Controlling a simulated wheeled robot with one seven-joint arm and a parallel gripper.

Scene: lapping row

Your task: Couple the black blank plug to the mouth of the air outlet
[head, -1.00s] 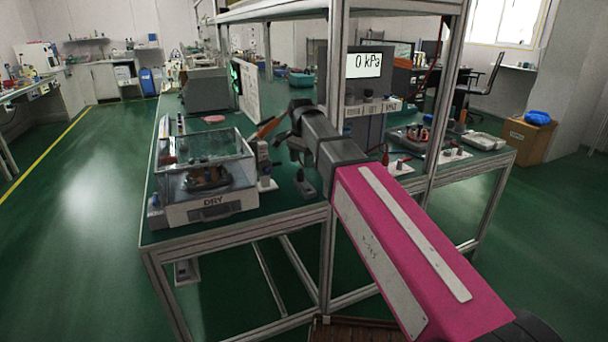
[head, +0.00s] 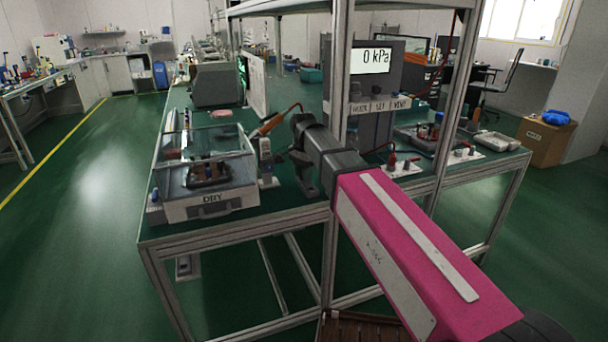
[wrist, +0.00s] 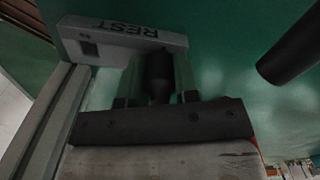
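My gripper (head: 300,165) is low over the bench's front part in the head view, its fingertips mostly hidden by my wrist. In the wrist view a black, stubby piece (wrist: 158,72), which looks like the blank plug, sits between the two fingers of my gripper (wrist: 158,85). It lies close beside a grey plate marked REST (wrist: 125,32). Whether the fingers press on it is not clear. I cannot pick out the air outlet's mouth with certainty. A grey upright fitting on a pale base (head: 266,165) stands left of my gripper.
A clear-lidded box marked DRY (head: 212,210) stands to the left. A frame post (head: 337,75) rises close behind my wrist. A dark rod (wrist: 290,50) shows at the wrist view's right.

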